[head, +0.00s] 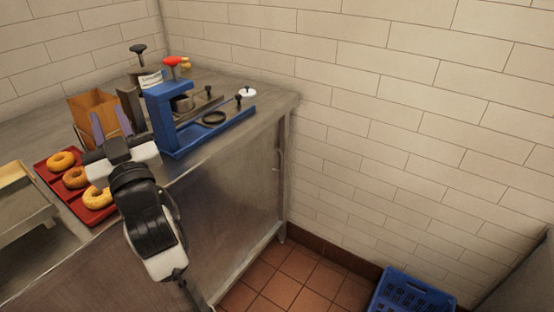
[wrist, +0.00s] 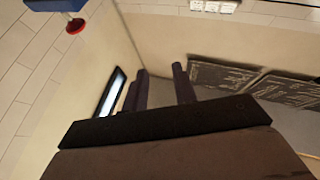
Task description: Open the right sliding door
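The steel counter (head: 150,190) has a metal cabinet front below its top. A flat steel panel (head: 235,185) fills the right part of that front, and it looks closed. I take it to be the right sliding door, but its edges are hard to tell. My gripper (head: 110,125) is above the counter top, left of and higher than the panel. Its two fingers are apart with nothing seen between them; they also show in the wrist view (wrist: 162,88). The door is not seen in the wrist view.
A blue press (head: 168,125) with a red knob stands right of my gripper. A blue crate (head: 410,293) sits on the tiled floor, which has free room beside the cabinet.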

